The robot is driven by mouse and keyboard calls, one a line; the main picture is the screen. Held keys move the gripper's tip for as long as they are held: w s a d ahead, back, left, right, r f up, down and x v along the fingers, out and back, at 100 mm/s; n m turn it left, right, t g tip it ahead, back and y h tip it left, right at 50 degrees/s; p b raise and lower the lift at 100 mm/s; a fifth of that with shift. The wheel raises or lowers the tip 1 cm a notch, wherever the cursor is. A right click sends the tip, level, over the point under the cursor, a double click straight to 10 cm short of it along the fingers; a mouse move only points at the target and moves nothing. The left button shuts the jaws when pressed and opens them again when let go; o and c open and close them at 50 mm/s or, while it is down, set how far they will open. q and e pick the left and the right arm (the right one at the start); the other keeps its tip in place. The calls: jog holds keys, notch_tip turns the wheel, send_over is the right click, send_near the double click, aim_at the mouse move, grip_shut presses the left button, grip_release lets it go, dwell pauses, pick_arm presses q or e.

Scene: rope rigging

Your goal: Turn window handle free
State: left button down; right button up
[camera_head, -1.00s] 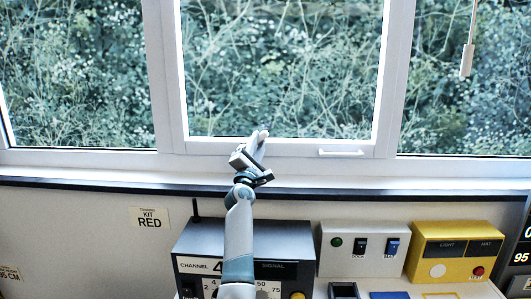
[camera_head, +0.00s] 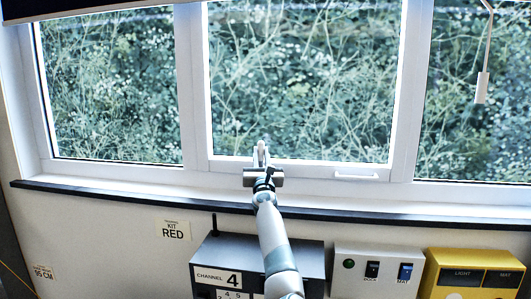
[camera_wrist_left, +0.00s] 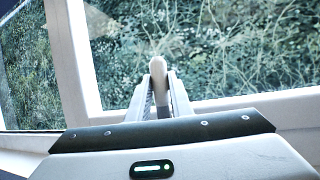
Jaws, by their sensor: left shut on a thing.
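The window handle shows in the left wrist view as a pale rounded grip (camera_wrist_left: 158,72) standing between the two fingers of my left gripper (camera_wrist_left: 161,98). In the head view my left gripper (camera_head: 261,156) is at the lower left of the middle window sash (camera_head: 300,167), shut on the handle. The fingers hide most of the handle there, so its exact angle is hard to tell. The middle sash looks closed in its frame. My right gripper is not in view.
A white bar pull (camera_head: 356,177) sits on the sash's bottom rail, right of my gripper. A dark sill edge (camera_head: 120,199) runs below. A grey channel box (camera_head: 232,250), a white switch box (camera_head: 375,263) and a yellow box (camera_head: 470,275) stand under it. A white rod (camera_head: 482,87) hangs at right.

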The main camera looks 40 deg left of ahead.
pick_arm(q)
jog(key=shift+a+f+n, duration=0.1)
jog(key=shift+a+n, duration=0.05)
jog(key=shift+n, duration=0.25)
jog(key=shift+g, duration=0.4)
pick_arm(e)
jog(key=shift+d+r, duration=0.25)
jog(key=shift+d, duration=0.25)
pick_arm(q)
jog(key=c, duration=1.6)
grip_release()
jog(key=shift+a, duration=0.1)
jog(key=shift+s, duration=0.1)
